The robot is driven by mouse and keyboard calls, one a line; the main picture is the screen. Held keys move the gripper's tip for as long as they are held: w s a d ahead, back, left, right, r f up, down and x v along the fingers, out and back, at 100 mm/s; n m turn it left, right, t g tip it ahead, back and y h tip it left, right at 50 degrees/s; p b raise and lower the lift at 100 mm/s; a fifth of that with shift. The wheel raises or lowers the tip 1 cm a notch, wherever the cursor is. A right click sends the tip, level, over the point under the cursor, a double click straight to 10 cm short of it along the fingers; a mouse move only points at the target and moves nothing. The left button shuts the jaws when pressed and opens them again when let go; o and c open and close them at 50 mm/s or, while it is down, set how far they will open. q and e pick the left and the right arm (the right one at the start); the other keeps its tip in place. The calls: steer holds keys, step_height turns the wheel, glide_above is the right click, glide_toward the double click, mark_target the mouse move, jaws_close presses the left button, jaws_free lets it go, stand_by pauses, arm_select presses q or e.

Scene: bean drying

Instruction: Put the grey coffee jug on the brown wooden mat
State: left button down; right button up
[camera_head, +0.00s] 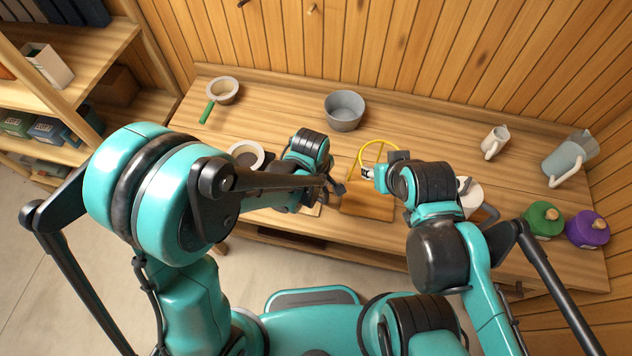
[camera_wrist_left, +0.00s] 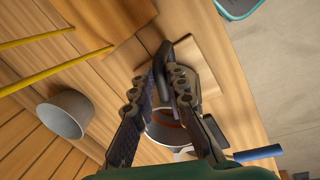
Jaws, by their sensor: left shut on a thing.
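My left gripper (camera_head: 338,186) is shut on the dark handle (camera_wrist_left: 166,58) of what looks like the grey coffee jug (camera_wrist_left: 160,122). In the left wrist view the fingers hide much of the jug, and a reddish-brown band shows on its round part. In the head view my arm hides it. The brown wooden mat (camera_head: 368,203) lies right of my left gripper; a part of it shows in the left wrist view (camera_wrist_left: 92,22). My right gripper (camera_head: 380,177) is near the far right of this mat, and its fingers cannot be made out.
A lighter board (camera_wrist_left: 205,58) lies beside the brown mat, behind the held handle. A yellow-framed tool (camera_head: 368,150) is just beyond the mat. A grey pot (camera_head: 344,111) stands farther back. A blue handle (camera_wrist_left: 258,153) shows near the jug.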

arm_select(q)
steer(key=shift+w+a+f, duration=0.25)
steer(key=shift+w, duration=0.05)
steer(key=shift+s+d+r, duration=0.1)
steer(key=shift+s, duration=0.1)
steer(key=shift+s+d, duration=0.15)
steer(key=shift+d, duration=0.05)
steer(key=c, duration=1.6)
jaws_free()
steer(key=shift+a, duration=0.1)
steer(key=shift+o, duration=0.3)
steer(key=shift+w+a+f, duration=0.1)
steer(key=shift+w+f, duration=0.1)
steer(key=shift+s, duration=0.1)
arm_select(e)
steer(key=shift+w+a+f, duration=0.1)
steer(key=shift+w+f, duration=0.05)
steer(key=shift+f, duration=0.1)
arm_select(q)
steer(key=shift+r, duration=0.1)
